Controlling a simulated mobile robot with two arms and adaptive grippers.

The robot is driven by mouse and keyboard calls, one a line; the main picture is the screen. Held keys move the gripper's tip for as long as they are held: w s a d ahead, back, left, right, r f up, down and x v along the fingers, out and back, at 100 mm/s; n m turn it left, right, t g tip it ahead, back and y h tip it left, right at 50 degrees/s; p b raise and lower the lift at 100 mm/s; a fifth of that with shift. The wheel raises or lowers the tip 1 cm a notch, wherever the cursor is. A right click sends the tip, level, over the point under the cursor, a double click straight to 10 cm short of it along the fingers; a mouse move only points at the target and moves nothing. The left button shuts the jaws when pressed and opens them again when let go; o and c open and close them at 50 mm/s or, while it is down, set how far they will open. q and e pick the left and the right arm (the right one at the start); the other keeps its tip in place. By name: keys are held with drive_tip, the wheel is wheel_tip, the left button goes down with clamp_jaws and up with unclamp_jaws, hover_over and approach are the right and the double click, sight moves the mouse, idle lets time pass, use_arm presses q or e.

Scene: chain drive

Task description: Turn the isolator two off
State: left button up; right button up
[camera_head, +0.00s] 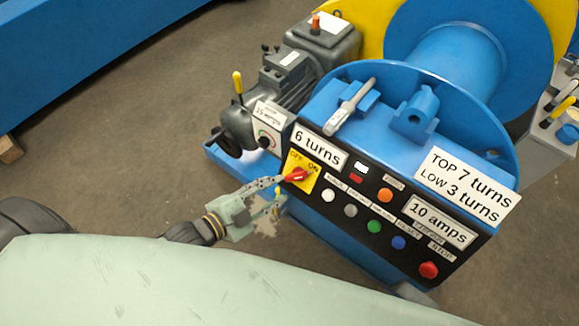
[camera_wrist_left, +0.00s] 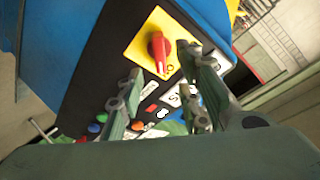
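The isolator is a red rotary handle (camera_head: 298,174) on a yellow plate (camera_head: 301,185) marked OFF and ON, at the left end of the black control panel. The handle lies roughly sideways in the head view, its right end toward ON. In the left wrist view the red handle (camera_wrist_left: 158,50) stands nearly upright on its yellow plate (camera_wrist_left: 138,48). My left gripper (camera_head: 281,191) is open just left of the plate. My right gripper is not in view.
The black panel (camera_head: 345,222) carries several buttons, including a red one (camera_head: 428,270) at its right end. A grey motor (camera_head: 285,85) with a yellow-tipped lever (camera_head: 238,84) stands behind left. A blue drum (camera_head: 455,60) is behind.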

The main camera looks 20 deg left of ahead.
sight(295, 178)
use_arm(q)
drive_tip(key=x, duration=0.3)
drive_tip(key=shift+s+d+r, duration=0.1)
drive_tip(key=shift+d+r, duration=0.1)
drive_tip(key=shift+r, duration=0.05)
drive_tip(key=x, duration=0.3)
drive_tip(key=shift+w+f, duration=0.2)
drive_tip(key=shift+w, duration=0.1)
drive_tip(key=shift+w+d+f, duration=0.15)
drive_tip(key=shift+w+d, duration=0.15)
drive_tip(key=shift+w, duration=0.05)
drive_tip(key=c, duration=0.5)
clamp_jaws()
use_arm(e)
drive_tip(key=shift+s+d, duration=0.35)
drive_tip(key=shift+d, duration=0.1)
